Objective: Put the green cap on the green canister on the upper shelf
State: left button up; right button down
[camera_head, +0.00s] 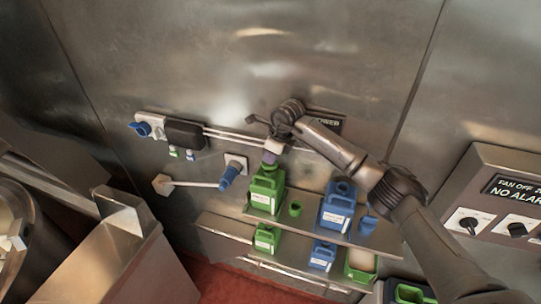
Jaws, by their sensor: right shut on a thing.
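The green canister (266,190) stands upright on the upper shelf (312,226), with a white label on its front. My right gripper (271,156) comes down from above, right over the canister's mouth. It is shut on the green cap, which is mostly hidden by the fingers. A bit of green shows just below the fingertips, at the canister's neck. I cannot tell whether the cap is seated or just above the mouth. My left gripper is not in view.
On the upper shelf are a small green cup (295,209), a blue canister (338,205) and a blue cup (367,225). Smaller green (267,239) and blue (322,255) canisters stand below.

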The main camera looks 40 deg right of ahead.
jog(key=shift+f, duration=0.3)
jog(key=shift+f+b, duration=0.5)
jog(key=shift+f, duration=0.15)
dwell(0.5)
jog(key=c, duration=1.1)
grip_release()
jog(key=o, duration=0.5)
jog(key=shift+o, duration=0.2)
